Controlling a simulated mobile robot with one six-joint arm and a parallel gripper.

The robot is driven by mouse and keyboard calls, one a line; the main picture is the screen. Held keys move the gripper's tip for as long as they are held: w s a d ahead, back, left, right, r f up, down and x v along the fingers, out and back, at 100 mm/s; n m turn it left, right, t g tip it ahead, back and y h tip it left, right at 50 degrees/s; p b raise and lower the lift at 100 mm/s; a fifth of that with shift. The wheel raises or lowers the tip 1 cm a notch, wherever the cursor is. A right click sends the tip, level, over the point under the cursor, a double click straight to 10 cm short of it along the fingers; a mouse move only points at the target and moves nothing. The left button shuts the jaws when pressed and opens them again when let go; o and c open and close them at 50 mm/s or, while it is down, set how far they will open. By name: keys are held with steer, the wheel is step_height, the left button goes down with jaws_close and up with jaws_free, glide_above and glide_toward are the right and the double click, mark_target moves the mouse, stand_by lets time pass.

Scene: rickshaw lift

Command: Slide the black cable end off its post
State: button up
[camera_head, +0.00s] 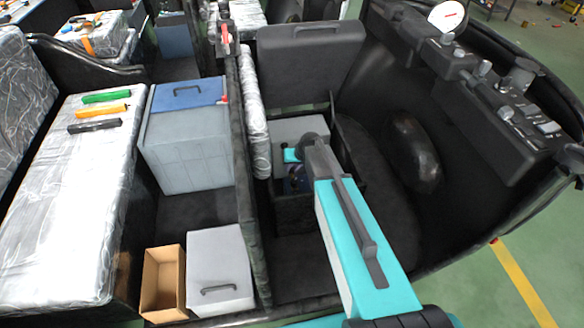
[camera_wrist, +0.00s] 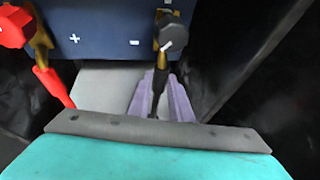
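In the wrist view, the dark blue battery (camera_wrist: 100,32) with plus and minus marks fills the top. The black cable end (camera_wrist: 172,38) is a dark grey, rounded clamp at the brass post on the minus side. Its black cable (camera_wrist: 158,85) runs down toward me. My gripper (camera_wrist: 165,82) shows as two close lavender fingers just below the cable end, with the cable running between or over them. I cannot tell if they touch it. The red cable end (camera_wrist: 14,27) is at the left. In the head view, my arm mostly hides the battery area.
A black wall (camera_wrist: 250,60) rises close on the right of the battery. A grey box with a blue lid (camera_head: 185,140), a cardboard box (camera_head: 150,285) and a grey handled box (camera_head: 215,265) stand left of a partition.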

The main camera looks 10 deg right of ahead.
jaws_close()
steer(key=shift+w, duration=0.1)
steer(key=shift+w+b, duration=0.65)
steer(key=shift+w, duration=1.35)
steer(key=shift+w+r, duration=0.15)
steer(key=shift+w, duration=0.5)
steer(key=o, duration=0.6)
jaws_free()
steer(key=shift+w, duration=0.1)
steer(key=shift+o, duration=0.2)
